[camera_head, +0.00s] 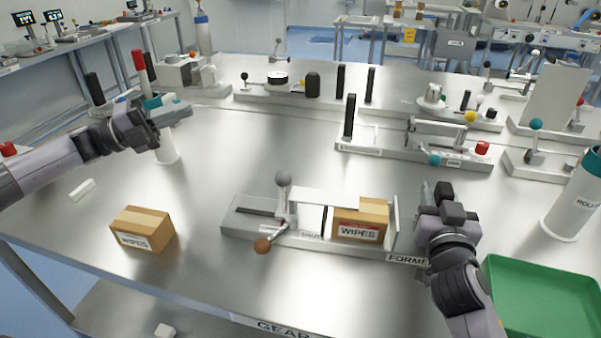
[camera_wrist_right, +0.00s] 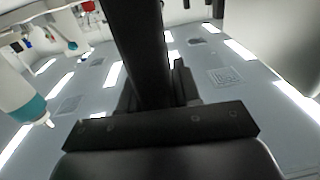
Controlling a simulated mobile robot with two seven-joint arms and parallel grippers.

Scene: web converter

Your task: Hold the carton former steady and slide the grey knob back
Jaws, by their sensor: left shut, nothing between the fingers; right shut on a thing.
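The carton former (camera_head: 262,233) stands near the front of the table, a grey base with a white top plate. Its grey knob (camera_head: 283,178) tops an upright lever left of the plate. A brown WIPES carton (camera_head: 360,222) sits in its right part, against the end plate. My right gripper (camera_head: 438,192) is at the former's right end, shut on what looks like a black post (camera_wrist_right: 137,45), which rises between the fingers in the right wrist view. The post's foot is hidden. My left gripper (camera_head: 180,110) is shut and empty, above the table, left of the knob and apart from it.
A second WIPES carton (camera_head: 143,230) lies left of the former. A green tray (camera_head: 540,295) and white cylinder (camera_head: 572,205) are on the right. Other fixtures (camera_head: 400,150) stand behind. Table between left gripper and former is clear.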

